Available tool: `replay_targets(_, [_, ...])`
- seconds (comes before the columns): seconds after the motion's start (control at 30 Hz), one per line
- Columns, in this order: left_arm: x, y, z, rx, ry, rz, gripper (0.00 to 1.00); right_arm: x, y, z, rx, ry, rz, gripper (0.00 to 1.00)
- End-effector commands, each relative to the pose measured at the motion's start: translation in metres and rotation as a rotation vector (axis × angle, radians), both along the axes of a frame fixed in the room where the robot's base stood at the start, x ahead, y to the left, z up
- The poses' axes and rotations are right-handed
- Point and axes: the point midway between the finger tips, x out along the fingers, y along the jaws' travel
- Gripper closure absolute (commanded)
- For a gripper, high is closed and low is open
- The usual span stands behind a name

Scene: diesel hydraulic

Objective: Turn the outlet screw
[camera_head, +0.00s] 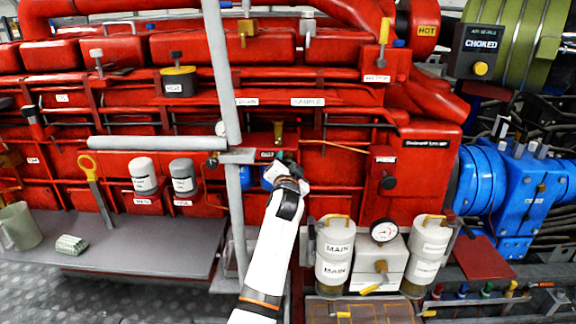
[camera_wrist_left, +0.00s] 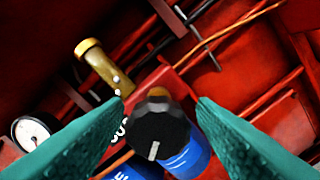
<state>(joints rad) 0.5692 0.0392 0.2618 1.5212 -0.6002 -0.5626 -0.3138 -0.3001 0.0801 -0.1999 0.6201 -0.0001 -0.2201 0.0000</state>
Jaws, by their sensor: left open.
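A round black knob (camera_wrist_left: 160,130) with a white mark faces the camera in the left wrist view; a yellowish part shows behind it. It appears to be the outlet screw, but I read no label that confirms this. My left gripper (camera_wrist_left: 161,103) is open, with one green finger on each side of the knob. I see no clear contact between fingers and knob. In the head view my left gripper (camera_head: 287,178) reaches the red engine's middle and hides the knob.
A brass fitting (camera_wrist_left: 102,68) and a round gauge (camera_wrist_left: 32,132) sit beside the knob, with a blue cylinder (camera_wrist_left: 188,158) below. A grey vertical post (camera_head: 223,80) stands left of my arm. A grey shelf (camera_head: 140,245) lies left.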

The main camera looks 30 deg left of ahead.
Motion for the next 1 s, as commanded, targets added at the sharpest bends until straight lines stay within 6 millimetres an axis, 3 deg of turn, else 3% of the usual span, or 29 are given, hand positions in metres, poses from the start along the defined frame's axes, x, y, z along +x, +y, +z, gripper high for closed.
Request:
replay_targets(0.27, [-0.011, -0.007, 0.0, 0.001, -0.002, 0.0, 0.48, 0.0, 0.001, 0.0, 0.001, 0.0, 0.0, 0.62])
replay_targets(0.7, [-0.085, -0.052, -0.001, -0.002, -0.001, -0.001, 0.48, 0.0, 0.001, -0.002, 0.001, 0.0, 0.0, 0.62])
replay_targets(1.0, [-0.103, -0.063, 0.0, 0.0, 0.0, 0.0, 0.48, 0.0, 0.001, -0.003, 0.001, 0.0, 0.0, 0.62])
